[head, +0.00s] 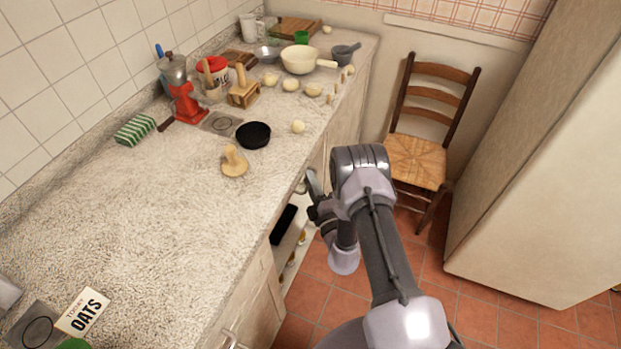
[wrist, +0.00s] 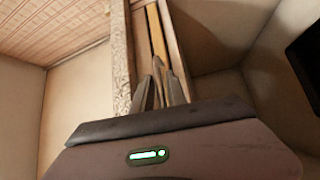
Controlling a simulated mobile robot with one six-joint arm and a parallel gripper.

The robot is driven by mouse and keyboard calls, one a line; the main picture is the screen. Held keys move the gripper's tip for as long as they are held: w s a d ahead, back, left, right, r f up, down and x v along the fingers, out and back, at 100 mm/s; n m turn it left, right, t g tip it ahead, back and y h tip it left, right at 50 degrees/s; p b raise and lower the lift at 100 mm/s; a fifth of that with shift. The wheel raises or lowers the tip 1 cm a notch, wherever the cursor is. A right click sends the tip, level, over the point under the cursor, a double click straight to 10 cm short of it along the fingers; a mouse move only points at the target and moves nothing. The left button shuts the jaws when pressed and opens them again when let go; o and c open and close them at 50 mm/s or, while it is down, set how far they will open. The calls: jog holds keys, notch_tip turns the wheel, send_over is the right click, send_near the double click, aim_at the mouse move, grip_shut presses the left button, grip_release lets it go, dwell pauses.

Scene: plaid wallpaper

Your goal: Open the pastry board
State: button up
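The pastry board appears to be the narrow yellowish wooden strip (wrist: 156,35) in the wrist view. It lies between the speckled counter edge (wrist: 119,60) and a pale cabinet rail. My gripper's fingers (wrist: 160,82) point along this strip and overlap its near end in the picture. They are close together, and I cannot tell whether they touch or hold it. In the head view my gripper (head: 314,185) is at the counter's front edge. My arm hides part of the cabinet front there, and the board cannot be made out.
The speckled countertop (head: 110,220) holds a black pan (head: 253,135), a wooden press (head: 234,162) and a red grinder (head: 186,103). An open cabinet space with a dark object (head: 284,225) is below. A chair (head: 417,160) and a pale tall unit (head: 545,190) stand to the right.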

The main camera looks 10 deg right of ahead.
grip_shut()
dwell(1.3)
